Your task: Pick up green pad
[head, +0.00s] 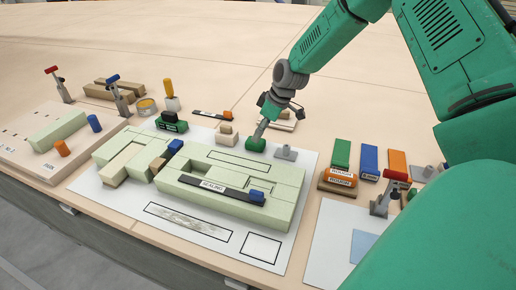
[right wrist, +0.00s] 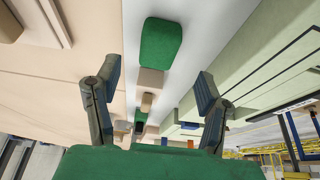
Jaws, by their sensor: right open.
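A small green pad (head: 256,144) with rounded edges lies on the white sheet, behind the pale green slab. In the right wrist view the green pad (right wrist: 161,42) shows ahead of and between the fingers, with a beige block beside it. My right gripper (head: 263,124) points down at the pad, its fingers partly hidden by its own body. In the right wrist view my right gripper (right wrist: 157,80) is open, with nothing between its fingertips. I cannot tell whether a finger touches the pad. My left gripper is not in view.
Pale green slabs (head: 230,163) with a black strip lie in front of the pad. A wooden block (head: 226,130) is left of it, a grey fixture (head: 286,152) right.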

